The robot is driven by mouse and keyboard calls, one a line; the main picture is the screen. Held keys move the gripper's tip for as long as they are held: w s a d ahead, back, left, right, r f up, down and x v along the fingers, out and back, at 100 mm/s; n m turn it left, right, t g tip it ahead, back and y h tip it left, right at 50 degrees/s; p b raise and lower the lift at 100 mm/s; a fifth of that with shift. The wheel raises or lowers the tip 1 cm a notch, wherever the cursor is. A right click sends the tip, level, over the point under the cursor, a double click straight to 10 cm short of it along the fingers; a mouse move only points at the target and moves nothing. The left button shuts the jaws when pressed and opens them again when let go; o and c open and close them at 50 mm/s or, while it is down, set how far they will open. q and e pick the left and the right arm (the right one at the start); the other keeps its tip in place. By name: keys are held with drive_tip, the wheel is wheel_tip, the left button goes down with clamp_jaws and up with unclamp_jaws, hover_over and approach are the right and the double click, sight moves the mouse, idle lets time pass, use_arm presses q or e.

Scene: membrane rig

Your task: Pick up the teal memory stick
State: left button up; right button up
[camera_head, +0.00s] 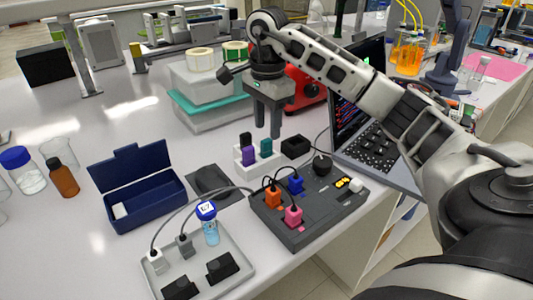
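The teal memory stick (266,147) stands upright in a small white holder (243,170). A purple stick (248,155) and a black stick (246,139) stand beside it in the same holder. My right gripper (268,131) points down just above the teal stick, with its two fingers apart and a narrow gap between them. Nothing shows between the fingers. Whether the fingertips touch the stick cannot be told. My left gripper is not in view.
A black box (296,146) and a dark control panel (310,208) with coloured plugs stand to the right and front of the holder. A laptop (370,147) lies further right. A blue open case (145,200) is at left. A teal-lidded container (205,105) stands behind.

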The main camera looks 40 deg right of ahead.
sight(266, 140)
drive_tip(key=f, duration=0.5)
drive_tip(key=shift+s+a, duration=0.1)
drive_tip(key=shift+a, duration=0.15)
clamp_jaws()
drive_tip(key=shift+r, duration=0.1)
wheel_tip(266, 140, up, 10)
drive_tip(key=shift+f+p, duration=0.1)
drive_tip(key=shift+p, duration=0.75)
